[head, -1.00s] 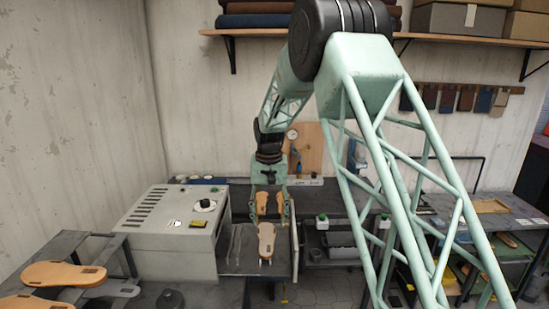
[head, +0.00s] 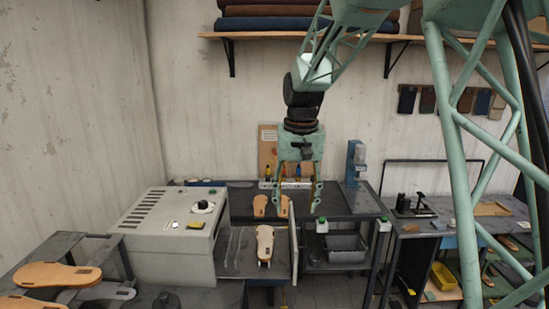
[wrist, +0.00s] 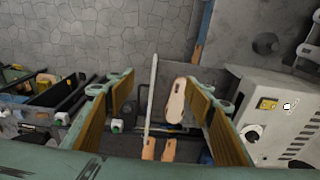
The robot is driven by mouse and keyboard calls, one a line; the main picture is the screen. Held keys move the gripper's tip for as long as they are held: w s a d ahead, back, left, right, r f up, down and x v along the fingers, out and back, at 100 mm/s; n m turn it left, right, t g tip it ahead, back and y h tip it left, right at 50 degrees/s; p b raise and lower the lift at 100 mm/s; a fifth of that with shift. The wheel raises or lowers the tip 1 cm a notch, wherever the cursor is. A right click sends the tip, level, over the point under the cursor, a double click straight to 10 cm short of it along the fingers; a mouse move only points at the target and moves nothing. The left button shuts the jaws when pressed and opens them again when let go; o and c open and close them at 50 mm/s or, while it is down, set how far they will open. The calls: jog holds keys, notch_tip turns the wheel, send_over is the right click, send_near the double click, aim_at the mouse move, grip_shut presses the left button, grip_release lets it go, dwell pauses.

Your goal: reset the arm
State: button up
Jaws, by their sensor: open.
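My gripper (head: 299,186) is open and empty in the head view, hanging down above the dark bench behind the white oven-like machine's opening. In the wrist view its two fingers (wrist: 162,108) stand wide apart with nothing between the pads. A tan sandal sole on a form (head: 265,243) stands below and left of the gripper, on the dark shelf (head: 236,262) beside the machine. It also shows in the wrist view (wrist: 176,100). Two smaller tan pieces (head: 260,206) are upright on the bench behind it, apart from the gripper as far as I can tell.
Large tan soles (head: 58,274) lie on the left table. A grey bin (head: 346,248) and a blue-grey device (head: 355,160) are to the right. A loaded wall shelf (head: 270,34) runs above.

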jog(key=s+d+r+t+b, duration=0.15)
jog(key=s+d+r, duration=0.3)
jog(key=s, duration=0.65)
jog(key=s+d+r+b, duration=0.2)
jog(key=s+d+r, duration=0.25)
jog(key=s, duration=0.65)
jog(key=s+d+f+b, duration=0.2)
jog(key=s+f, duration=0.1)
jog(key=s, duration=1)
jog(key=s+d+f+t+b, duration=0.1)
jog(key=s+d+f+b, duration=0.1)
jog(key=s, duration=1.1)
notch_tip(320, 180, down, 2)
jog(key=shift+d+f, duration=0.15)
jog(key=shift+d, duration=0.7)
jog(key=shift+c, duration=0.7)
